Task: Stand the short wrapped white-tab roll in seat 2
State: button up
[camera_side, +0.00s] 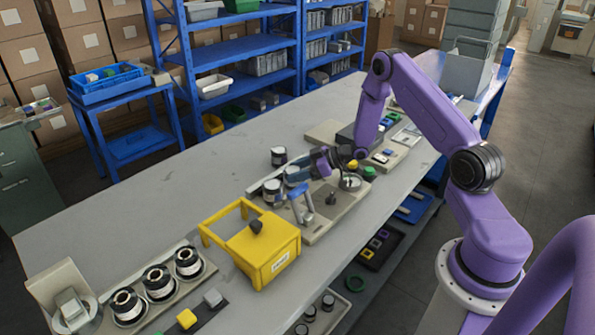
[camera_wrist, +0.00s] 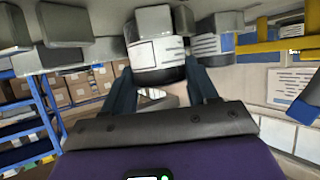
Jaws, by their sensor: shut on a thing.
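My gripper (camera_side: 296,177) reaches low over the beige fixture plate (camera_side: 335,215) at mid-table in the side view. In the wrist view my gripper (camera_wrist: 160,70) has its two dark blue fingers on either side of a black-and-white roll (camera_wrist: 157,52) and is shut on it. A roll (camera_side: 271,191) shows beside the fingers in the side view; I cannot tell if it is the held one. Another black-and-white roll (camera_side: 279,155) stands just behind. At the front left, a rack (camera_side: 105,322) holds three black-and-white rolls in round seats. Seat numbers and the tab colour are not readable.
A yellow box with a handle (camera_side: 268,255) stands between the fixture plate and the rack. A blue-handled clamp (camera_side: 299,197) is close to my gripper. Yellow and grey blocks (camera_side: 187,319) lie by the front edge. The table's back left (camera_side: 150,215) is clear.

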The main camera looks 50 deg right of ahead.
jog(key=shift+f, duration=0.15)
jog(key=o, duration=1.1)
